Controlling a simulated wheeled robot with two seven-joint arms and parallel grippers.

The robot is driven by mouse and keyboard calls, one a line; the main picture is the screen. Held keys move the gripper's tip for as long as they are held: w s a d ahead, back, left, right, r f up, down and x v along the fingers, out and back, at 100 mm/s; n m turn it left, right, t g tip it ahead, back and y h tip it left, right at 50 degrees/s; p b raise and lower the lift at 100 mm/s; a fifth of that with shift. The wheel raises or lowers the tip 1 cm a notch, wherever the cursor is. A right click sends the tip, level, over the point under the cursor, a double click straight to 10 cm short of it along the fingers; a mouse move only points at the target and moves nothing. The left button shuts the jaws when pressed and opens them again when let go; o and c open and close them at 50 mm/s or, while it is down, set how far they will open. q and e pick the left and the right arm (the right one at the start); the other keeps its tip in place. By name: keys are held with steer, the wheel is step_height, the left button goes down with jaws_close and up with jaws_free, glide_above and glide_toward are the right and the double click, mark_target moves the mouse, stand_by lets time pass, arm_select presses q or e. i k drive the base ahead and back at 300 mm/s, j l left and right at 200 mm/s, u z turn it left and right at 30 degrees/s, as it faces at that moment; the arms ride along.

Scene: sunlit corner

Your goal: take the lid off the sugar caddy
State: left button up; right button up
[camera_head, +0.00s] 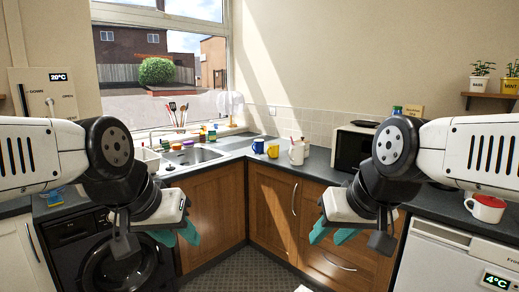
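I cannot make out a sugar caddy for certain. A red-and-white mug-like vessel (486,208) stands on the right counter; whether it has a lid is unclear. A white pot (297,152) stands on the back counter near the corner. My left gripper (177,236) hangs in front of the washing machine and left cupboard, its teal fingers apart and empty. My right gripper (332,235) hangs in front of the right cupboards, its teal fingers apart and empty. Both are well away from these vessels.
A blue mug (258,146) and a yellow mug (273,151) stand beside the white pot. The sink (193,156) is left of the corner. A dark microwave (353,149) stands at right, partly behind my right arm. The counter right of the sink has bare room.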

mark_target(303, 141)
steer(key=z, duration=0.4)
steer(key=i+j, duration=0.1)
steer(key=i, duration=0.3)
steer(key=i+j, duration=0.15)
steer(key=i, duration=0.25)
steer(key=i+j+z, duration=0.1)
steer(key=i, duration=0.25)
steer(key=l+u, duration=0.25)
steer(key=l, duration=0.6)
steer(key=l+u, duration=0.25)
steer(key=l, duration=0.6)
